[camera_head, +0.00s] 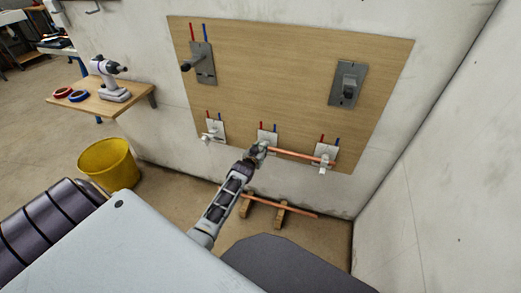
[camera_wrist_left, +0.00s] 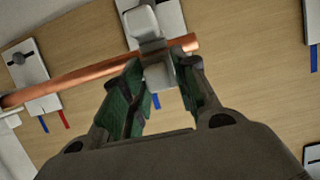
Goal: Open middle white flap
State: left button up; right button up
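The middle white clamp plate (camera_head: 267,134) is on the wooden board, with a red and a blue mark above it. In the left wrist view its white upper part (camera_wrist_left: 143,22) and a white flap-like block (camera_wrist_left: 159,75) show at the copper pipe (camera_wrist_left: 85,76). The pipe (camera_head: 295,155) runs from this clamp to the right white clamp (camera_head: 325,158) in the head view. My left gripper (camera_head: 262,147) is at the middle clamp. In the left wrist view its green-padded fingers (camera_wrist_left: 162,78) are apart, either side of the block; contact is unclear. My right gripper is not in view.
A left white clamp (camera_head: 215,131) and two grey plates (camera_head: 203,65) (camera_head: 348,86) are on the board (camera_head: 290,60). A second pipe (camera_head: 290,208) lies low on wooden blocks. A shelf (camera_head: 105,105) holds a drill (camera_head: 108,82); a yellow bucket (camera_head: 108,163) stands below.

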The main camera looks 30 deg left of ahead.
pick_arm(q)
jog(key=shift+o, duration=0.9)
jog(key=shift+s, duration=0.35)
jog(key=v, duration=1.1)
jog(key=shift+r, duration=0.2)
jog(key=shift+s, duration=0.15)
